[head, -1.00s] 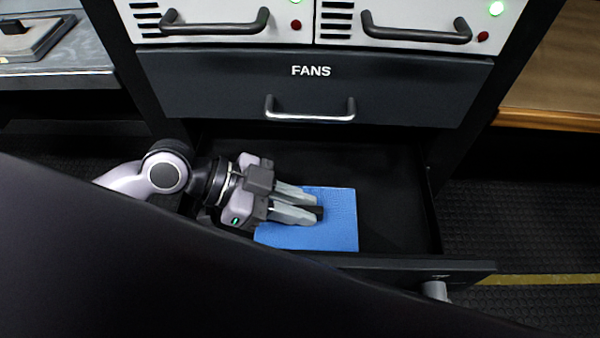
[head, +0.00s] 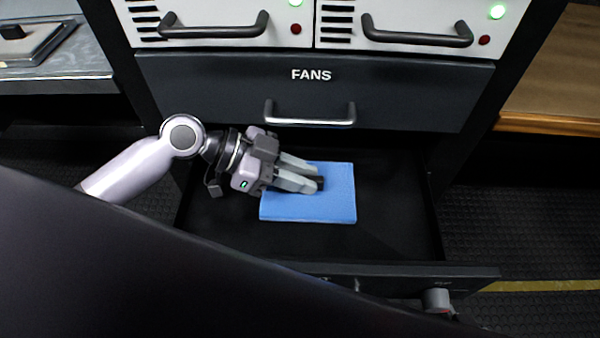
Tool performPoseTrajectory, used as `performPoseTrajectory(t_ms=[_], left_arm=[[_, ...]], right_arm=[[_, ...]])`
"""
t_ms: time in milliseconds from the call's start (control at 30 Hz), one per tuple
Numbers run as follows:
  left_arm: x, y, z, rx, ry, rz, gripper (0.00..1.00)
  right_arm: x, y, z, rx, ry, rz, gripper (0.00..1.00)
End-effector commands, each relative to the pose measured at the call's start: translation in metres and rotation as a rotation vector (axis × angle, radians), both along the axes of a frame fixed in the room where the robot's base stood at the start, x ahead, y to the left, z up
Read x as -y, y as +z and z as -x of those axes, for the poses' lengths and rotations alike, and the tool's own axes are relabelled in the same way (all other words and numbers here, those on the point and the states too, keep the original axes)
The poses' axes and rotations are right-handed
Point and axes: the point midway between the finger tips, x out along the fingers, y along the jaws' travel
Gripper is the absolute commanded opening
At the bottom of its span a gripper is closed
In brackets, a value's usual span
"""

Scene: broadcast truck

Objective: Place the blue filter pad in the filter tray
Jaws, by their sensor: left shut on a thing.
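The blue filter pad (head: 335,205) is a flat square over the left and middle part of the open black drawer (head: 400,232), which looks like the filter tray. My left gripper (head: 318,183) comes in from the left and is shut on the pad near its middle, with a dark piece between the fingertips. The pad looks level. I cannot tell whether it touches the drawer floor or is held just above it. My right gripper is not in view.
The closed FANS drawer (head: 220,90) with a metal handle (head: 310,122) is directly above and behind the open drawer. White units (head: 340,20) with dark handles sit higher. The drawer's right part is bare. A large dark shape covers the lower left.

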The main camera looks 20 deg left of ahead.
Motion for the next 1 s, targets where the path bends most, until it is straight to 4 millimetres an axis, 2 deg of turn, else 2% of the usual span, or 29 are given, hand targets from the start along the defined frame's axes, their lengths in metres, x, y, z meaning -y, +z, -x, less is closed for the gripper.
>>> performPoseTrajectory(t_ms=[33,67,100,133,500,567,1000], left_arm=[[0.000,-0.003,0.000,0.000,0.000,0.000,0.00],[0.000,-0.002,0.000,0.000,0.000,-0.001,0.27],[0.000,-0.002,0.000,0.000,0.000,-0.001,0.40],[0.000,-0.002,0.000,0.000,0.000,-0.001,0.46],[0.000,0.002,0.000,0.000,0.000,0.000,0.46],[-0.005,0.003,0.002,-0.001,0.001,-0.002,0.46],[-0.073,0.040,0.021,-0.003,0.001,-0.005,0.46]], right_arm=[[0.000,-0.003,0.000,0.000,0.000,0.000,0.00],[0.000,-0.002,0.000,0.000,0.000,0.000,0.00],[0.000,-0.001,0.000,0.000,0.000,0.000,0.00],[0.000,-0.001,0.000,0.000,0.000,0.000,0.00],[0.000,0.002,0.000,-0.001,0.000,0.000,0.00],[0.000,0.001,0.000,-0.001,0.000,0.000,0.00],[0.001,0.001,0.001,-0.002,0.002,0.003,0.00]])
